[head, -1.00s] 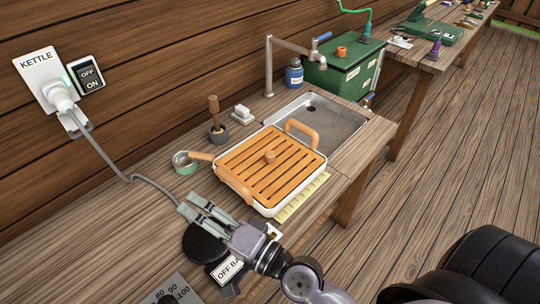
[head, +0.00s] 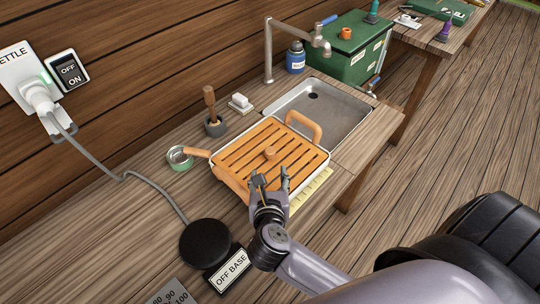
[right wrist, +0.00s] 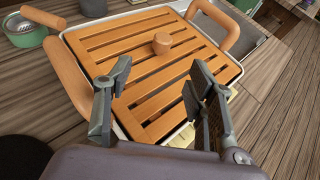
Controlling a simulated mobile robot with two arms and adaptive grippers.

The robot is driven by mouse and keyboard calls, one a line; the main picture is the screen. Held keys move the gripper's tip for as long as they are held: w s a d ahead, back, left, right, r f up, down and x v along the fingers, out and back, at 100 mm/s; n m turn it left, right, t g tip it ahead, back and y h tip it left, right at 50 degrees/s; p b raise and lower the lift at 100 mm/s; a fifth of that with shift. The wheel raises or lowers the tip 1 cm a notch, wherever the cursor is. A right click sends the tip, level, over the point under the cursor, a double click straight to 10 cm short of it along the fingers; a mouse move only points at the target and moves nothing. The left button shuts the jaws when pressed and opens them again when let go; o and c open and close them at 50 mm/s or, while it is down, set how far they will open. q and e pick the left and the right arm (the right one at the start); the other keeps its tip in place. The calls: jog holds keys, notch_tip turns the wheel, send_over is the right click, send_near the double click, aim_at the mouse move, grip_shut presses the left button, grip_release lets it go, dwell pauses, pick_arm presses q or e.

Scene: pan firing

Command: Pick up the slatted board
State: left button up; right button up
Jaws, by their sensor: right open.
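The slatted board (head: 250,155) is orange-brown wood with long slats and a round knob (head: 270,153) in its middle. It lies in a white tray (head: 325,163) with two curved wooden handles. In the right wrist view the board (right wrist: 150,95) fills the middle, with its knob (right wrist: 162,43) beyond my fingers. My right gripper (head: 270,182) is open and empty over the near edge of the board. In the right wrist view its fingers (right wrist: 155,85) stand apart above the slats, and the knob is not between them. My left gripper does not show.
A green ladle-like cup (head: 180,158) and a mortar with pestle (head: 214,124) stand left of the tray. A sink (head: 325,115) with a tap lies behind it. A yellow mat (head: 312,190) shows under the tray's near edge. A black round base (head: 206,243) is at front left.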

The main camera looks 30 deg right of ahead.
aim_at(270, 151)
jog(key=p+x, duration=0.2)
jog(key=x, duration=0.7)
jog(key=shift+r, duration=0.15)
jog(key=shift+w+d+p, duration=0.3)
jog(key=p+x, duration=0.1)
jog(key=x, duration=0.3)
jog(key=shift+d, duration=0.25)
jog(key=shift+w, duration=0.2)
jog(key=shift+s, duration=0.1)
jog(key=shift+c, duration=0.2)
grip_shut()
